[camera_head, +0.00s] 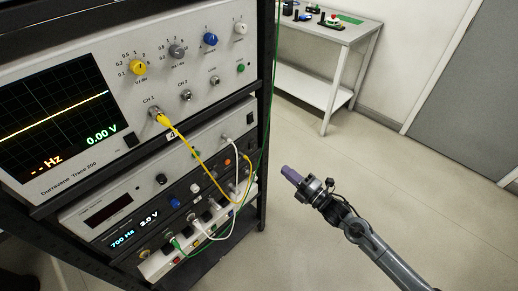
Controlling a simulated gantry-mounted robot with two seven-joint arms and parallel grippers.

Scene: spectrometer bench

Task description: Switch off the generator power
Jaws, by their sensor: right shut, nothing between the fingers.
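The generator (172,222) appears to be the low unit in the black rack, with a lit display (122,240) reading 700 Hz and 2.0 V. Cables cross its right side, and I cannot make out its power switch for certain. A dark rocker switch (250,118) is at the right end of the unit above it. My right gripper (288,172) has purple fingertips, is shut and empty, and is in the open air to the right of the rack, apart from the generator. My left gripper is out of view.
The oscilloscope (150,85) above shows a flat yellow trace and 0.00 V. Yellow, white and green cables (190,145) hang before the lower units. A power strip (160,262) lies below. A white side table (318,85) stands behind; the floor on the right is clear.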

